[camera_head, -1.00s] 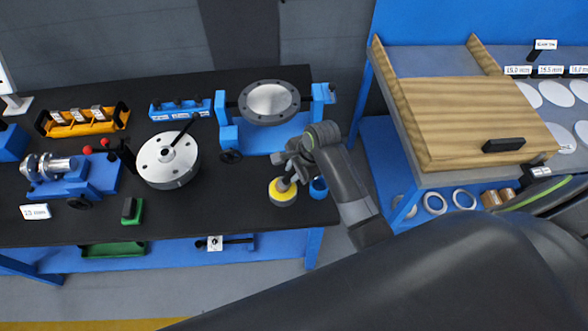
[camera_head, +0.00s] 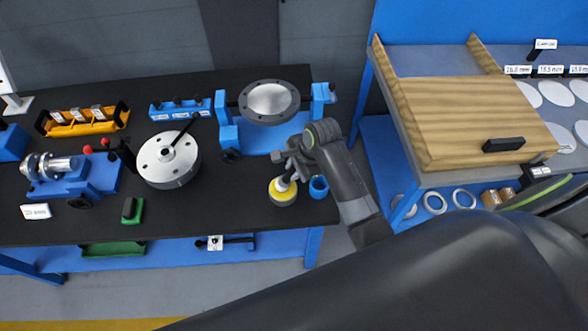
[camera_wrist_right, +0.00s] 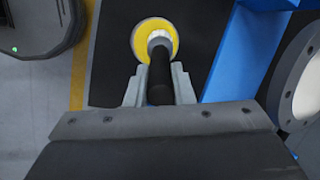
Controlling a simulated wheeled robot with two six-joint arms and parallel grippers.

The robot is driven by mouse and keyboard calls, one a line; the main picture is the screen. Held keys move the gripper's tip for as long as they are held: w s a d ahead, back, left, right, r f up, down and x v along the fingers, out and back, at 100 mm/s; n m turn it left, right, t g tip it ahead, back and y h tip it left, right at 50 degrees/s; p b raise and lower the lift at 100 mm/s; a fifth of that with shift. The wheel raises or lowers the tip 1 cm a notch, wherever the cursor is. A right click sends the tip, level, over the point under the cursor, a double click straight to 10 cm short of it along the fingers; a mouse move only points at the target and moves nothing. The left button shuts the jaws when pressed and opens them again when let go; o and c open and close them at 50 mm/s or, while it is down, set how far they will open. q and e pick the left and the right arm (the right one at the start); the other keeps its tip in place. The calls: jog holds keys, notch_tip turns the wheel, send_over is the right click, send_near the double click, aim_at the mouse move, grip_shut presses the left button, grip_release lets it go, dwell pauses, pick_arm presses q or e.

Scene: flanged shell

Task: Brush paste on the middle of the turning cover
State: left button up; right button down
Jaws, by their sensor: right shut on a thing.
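The round cover (camera_head: 269,102) has a dark bolted flange and a bright bare middle. It sits in a blue cradle near the table's back right; part of it shows at the right edge of the wrist view (camera_wrist_right: 290,80). My right gripper (camera_head: 287,170) is shut on the black handle (camera_wrist_right: 160,75) of a brush with a pale collar. The brush points down at a round pot with a yellow top (camera_head: 283,196), also in the wrist view (camera_wrist_right: 142,40). The bristles are hidden, so I cannot tell whether they touch the paste. My left gripper is out of view.
A blue cup (camera_head: 318,187) stands just right of the pot. A grey round fixture with a rod (camera_head: 168,160) stands left of the cover. A blue clamp unit (camera_head: 75,178) and a yellow rack (camera_head: 82,121) are farther left. A wooden board (camera_head: 470,120) is on the right bench.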

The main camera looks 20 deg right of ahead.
jog(key=shift+r, duration=3.1)
